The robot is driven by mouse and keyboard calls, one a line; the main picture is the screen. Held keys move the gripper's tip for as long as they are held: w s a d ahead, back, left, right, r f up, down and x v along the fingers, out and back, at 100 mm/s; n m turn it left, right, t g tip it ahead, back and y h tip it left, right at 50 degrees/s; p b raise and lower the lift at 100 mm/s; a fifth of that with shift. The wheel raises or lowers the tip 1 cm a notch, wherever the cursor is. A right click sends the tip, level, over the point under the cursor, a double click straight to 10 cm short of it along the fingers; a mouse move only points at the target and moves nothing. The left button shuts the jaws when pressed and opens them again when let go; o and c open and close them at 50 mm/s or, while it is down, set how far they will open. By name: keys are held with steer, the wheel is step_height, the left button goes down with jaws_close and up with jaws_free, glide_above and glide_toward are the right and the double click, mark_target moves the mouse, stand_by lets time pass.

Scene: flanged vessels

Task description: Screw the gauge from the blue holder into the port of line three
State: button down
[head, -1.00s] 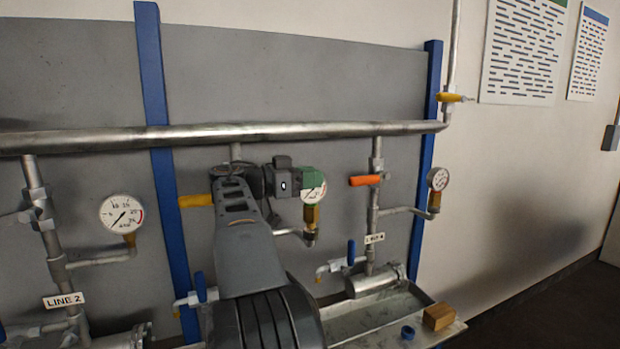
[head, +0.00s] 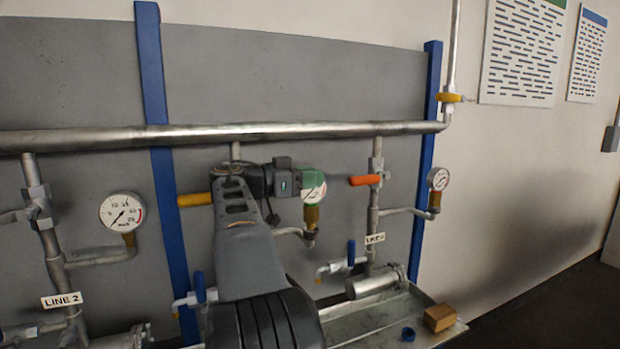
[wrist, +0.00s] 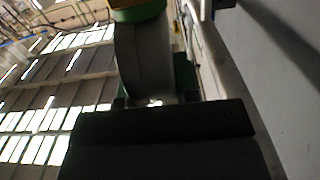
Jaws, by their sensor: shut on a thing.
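The gauge (head: 316,192) has a white dial, partly covered by green at its left, and a brass stem (head: 311,217). The stem stands upright at the upturned end of a side pipe (head: 290,232), the port between line two and line four. It appears to meet the port; how deep it sits I cannot tell. My gripper (head: 292,183) is shut on the gauge from the left. In the wrist view the gauge's grey round body (wrist: 142,58) shows above the dark gripper. The blue holder (head: 408,333), a small empty ring, is on the tray at lower right.
The metal tray (head: 375,318) also carries a wooden block (head: 440,317). A large horizontal pipe (head: 300,130) runs above my gripper. An orange valve handle (head: 364,180) is close to the gauge's right. Other gauges stand on line two (head: 122,212) and line four (head: 438,179).

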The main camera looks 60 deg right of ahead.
steer(key=shift+f+b, duration=0.55)
steer(key=shift+b, duration=0.1)
steer(key=c, duration=0.8)
jaws_free()
step_height(320, 180, up, 3)
steer(key=shift+f+p, duration=0.1)
steer(key=shift+p, duration=0.25)
steer(key=s+a+r, duration=0.2)
steer(key=a+r, duration=0.1)
steer(key=s+a+r, duration=0.3)
steer(key=a+r, duration=0.1)
steer(key=s+a+r, duration=0.3)
steer(key=a, duration=0.1)
steer(key=shift+s+a+r+b, duration=0.25)
steer(key=shift+b, duration=0.05)
